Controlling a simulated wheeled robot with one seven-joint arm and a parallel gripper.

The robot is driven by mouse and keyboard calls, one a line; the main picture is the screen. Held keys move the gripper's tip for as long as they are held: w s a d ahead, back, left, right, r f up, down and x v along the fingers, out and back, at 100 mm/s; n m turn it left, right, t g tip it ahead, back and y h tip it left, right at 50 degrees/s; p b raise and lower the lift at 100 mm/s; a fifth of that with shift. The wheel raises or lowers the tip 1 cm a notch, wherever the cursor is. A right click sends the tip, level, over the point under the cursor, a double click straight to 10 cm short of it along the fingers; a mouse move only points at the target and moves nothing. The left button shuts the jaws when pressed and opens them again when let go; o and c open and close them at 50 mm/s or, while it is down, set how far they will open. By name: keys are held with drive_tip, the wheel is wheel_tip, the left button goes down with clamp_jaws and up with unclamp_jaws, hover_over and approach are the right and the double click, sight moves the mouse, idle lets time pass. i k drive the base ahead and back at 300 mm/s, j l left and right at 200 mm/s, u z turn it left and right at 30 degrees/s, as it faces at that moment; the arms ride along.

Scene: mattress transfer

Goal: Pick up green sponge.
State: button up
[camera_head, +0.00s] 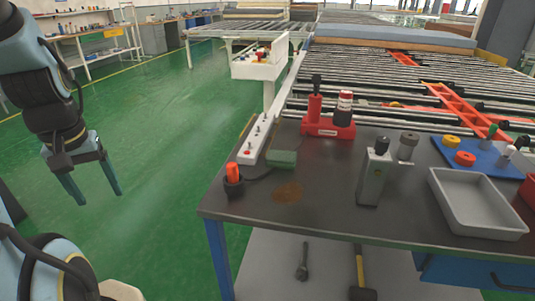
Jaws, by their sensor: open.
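A green sponge (282,158) lies flat on the dark workbench top (330,215), near its back left part. It lies beside a long white switch strip and in front of a red bottle holder. My gripper (95,200) hangs at the left over the green floor, off the table, well to the left of the sponge. Its two fingers point down, apart, with nothing between them.
A black cup with an orange object (233,178) stands left of the sponge. The white strip (255,139), red holder (328,127), grey metal device (374,175) and grey tray (475,205) stand around. A brownish patch (288,193) marks the bench. Rollers lie behind.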

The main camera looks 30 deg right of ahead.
sight(286, 159)
drive_tip(key=z, duration=1.35)
drive_tip(key=i+l, duration=0.1)
drive_tip(key=l, duration=0.2)
drive_tip(key=i+l+u, duration=0.15)
drive_tip(key=l+u, duration=0.2)
drive_tip(key=l, duration=0.15)
drive_tip(key=l+u, duration=0.4)
drive_tip(key=i+l, duration=0.05)
drive_tip(key=l, duration=0.1)
